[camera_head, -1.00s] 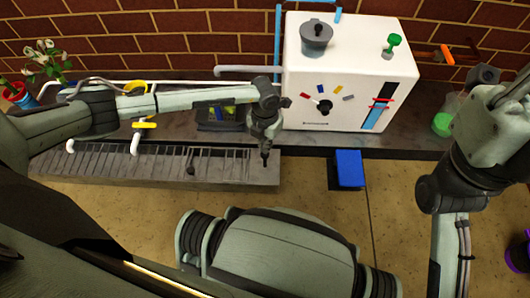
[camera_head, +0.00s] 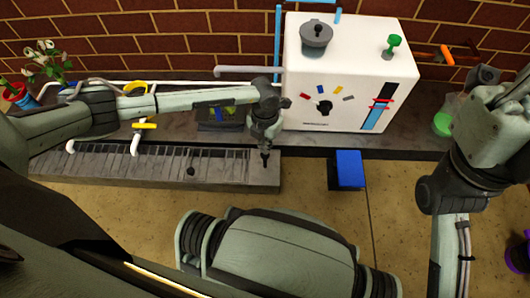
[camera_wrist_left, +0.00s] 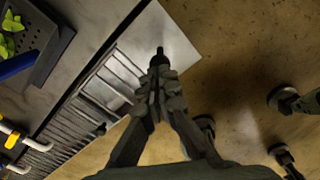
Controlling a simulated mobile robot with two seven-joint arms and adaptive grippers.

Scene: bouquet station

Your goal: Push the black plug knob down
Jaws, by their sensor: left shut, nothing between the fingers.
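A small black knob (camera_head: 191,171) stands among the slats of the grey slatted rack (camera_head: 262,174) in the head view. It looks like the plug knob. In the left wrist view a dark knob (camera_wrist_left: 100,129) shows at the slats, left of my fingers. My left gripper (camera_head: 265,158) points down over the right end of the rack, right of the knob and apart from it. Its fingers (camera_wrist_left: 159,55) are shut with nothing between them. My right arm shows at the right of the head view, but its fingertips cannot be made out.
A white box (camera_head: 350,70) with a black dial (camera_head: 324,106) and a grey lidded pot (camera_head: 316,36) stands behind the rack. A blue block (camera_head: 348,169) is right of the rack. A white rail and a yellow clip (camera_head: 145,125) lie along the rack's back left.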

